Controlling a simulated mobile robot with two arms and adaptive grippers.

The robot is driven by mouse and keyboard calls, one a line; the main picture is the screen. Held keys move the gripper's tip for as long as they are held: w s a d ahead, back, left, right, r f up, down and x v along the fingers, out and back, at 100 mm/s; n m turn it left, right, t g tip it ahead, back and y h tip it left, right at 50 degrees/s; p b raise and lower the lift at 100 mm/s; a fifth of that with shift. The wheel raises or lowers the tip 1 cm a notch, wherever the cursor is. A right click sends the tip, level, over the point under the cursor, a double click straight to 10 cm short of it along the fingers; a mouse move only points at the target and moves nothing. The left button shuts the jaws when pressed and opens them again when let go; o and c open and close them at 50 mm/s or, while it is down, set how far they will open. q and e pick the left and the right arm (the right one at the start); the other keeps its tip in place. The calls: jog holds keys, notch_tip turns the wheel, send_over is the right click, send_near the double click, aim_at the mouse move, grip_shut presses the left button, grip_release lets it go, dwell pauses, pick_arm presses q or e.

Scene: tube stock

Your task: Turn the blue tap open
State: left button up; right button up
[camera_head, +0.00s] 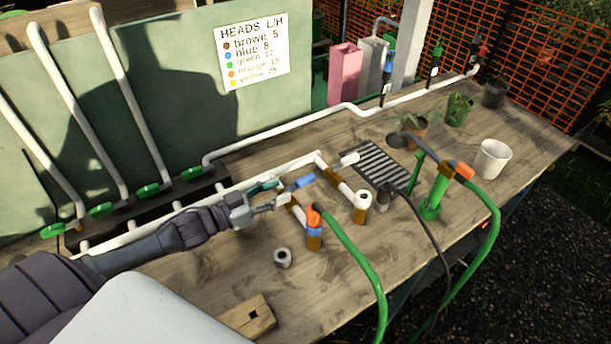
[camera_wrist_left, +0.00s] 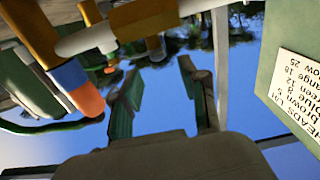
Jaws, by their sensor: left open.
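The blue tap's lever (camera_head: 299,183) shows in the head view, on the white pipework in the middle of the bench. My left gripper (camera_head: 280,193) is open, with its fingertips close to the near end of the lever. Nothing shows between the fingers. I cannot tell whether they touch the lever. In the left wrist view the two fingers (camera_wrist_left: 162,92) stand apart, with sky between them. I cannot make out the lever for certain in that view. My right gripper is not in view.
A hose with an orange-and-blue connector (camera_head: 314,221) stands just right of my gripper; it also shows in the left wrist view (camera_wrist_left: 75,85). White pipes (camera_head: 268,178) run behind. A grey ring (camera_head: 282,257) and a wooden block (camera_head: 248,318) lie in front.

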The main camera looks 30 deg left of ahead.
aim_at(295, 182)
pick_arm(q)
jog(key=p+x, duration=0.1)
jog(key=x, duration=0.7)
jog(key=shift+w+d, duration=0.15)
jog(key=shift+w, duration=0.15)
grip_shut()
